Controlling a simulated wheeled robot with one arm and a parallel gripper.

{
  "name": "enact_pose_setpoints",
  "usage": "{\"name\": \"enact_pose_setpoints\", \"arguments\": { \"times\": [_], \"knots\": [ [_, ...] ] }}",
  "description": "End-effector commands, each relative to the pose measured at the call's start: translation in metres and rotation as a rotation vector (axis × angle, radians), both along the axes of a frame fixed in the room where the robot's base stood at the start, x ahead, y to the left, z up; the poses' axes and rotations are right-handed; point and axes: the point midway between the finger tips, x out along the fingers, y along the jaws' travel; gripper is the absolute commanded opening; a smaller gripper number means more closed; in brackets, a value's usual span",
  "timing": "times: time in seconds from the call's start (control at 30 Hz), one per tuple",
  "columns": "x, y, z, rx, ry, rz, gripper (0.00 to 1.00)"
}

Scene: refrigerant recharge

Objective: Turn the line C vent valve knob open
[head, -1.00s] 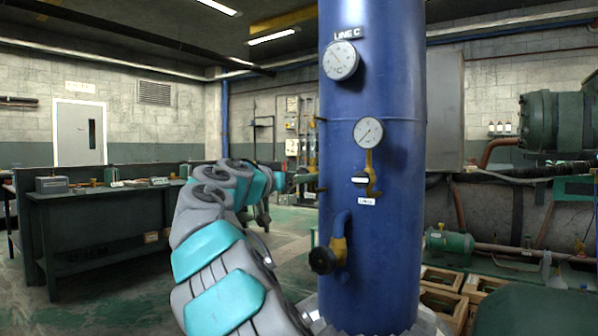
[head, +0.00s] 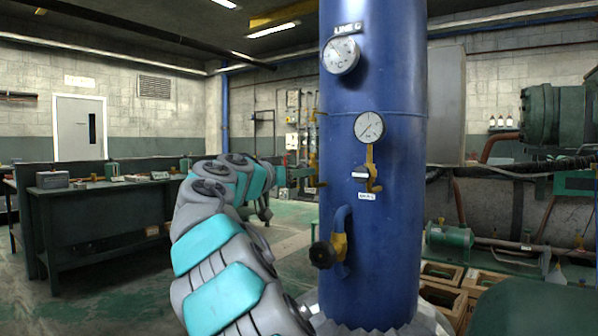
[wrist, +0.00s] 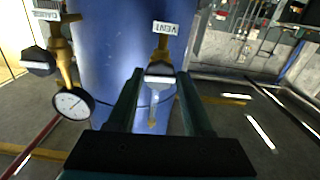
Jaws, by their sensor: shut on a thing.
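The line C column (head: 372,240) is a tall blue cylinder in the head view, with a LINE C plate (head: 348,29) near its top. In the wrist view the vent valve knob (wrist: 160,71), light on its face and dark-edged, sits below a white VENT label (wrist: 166,28) on a brass stem (wrist: 161,46). My gripper (wrist: 158,76) has its two dark green fingers either side of this knob and is shut on it. In the head view my gripper (head: 299,177) is at the column's left edge, and the knob cannot be made out there.
A second valve knob (wrist: 38,62) and a pressure gauge (wrist: 73,103) sit left of my gripper in the wrist view. A black handwheel (head: 322,255) juts from the column lower down. A workbench (head: 95,215) stands at the left, with open floor between.

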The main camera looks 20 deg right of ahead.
Motion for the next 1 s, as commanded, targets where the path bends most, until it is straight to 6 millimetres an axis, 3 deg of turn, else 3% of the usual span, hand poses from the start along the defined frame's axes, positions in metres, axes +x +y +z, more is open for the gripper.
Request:
{"name": "enact_pose_setpoints", "arguments": {
  "times": [0.5, 0.87, 1.0],
  "knots": [
    [0.0, 0.0008, 0.0008, -0.184, 0.275, 0.002, 0.0],
    [0.0, 0.0008, 0.0009, -0.201, 0.302, 0.002, 0.0],
    [0.0, 0.001, 0.0009, -0.275, 0.413, 0.002, 0.0]
  ]
}}
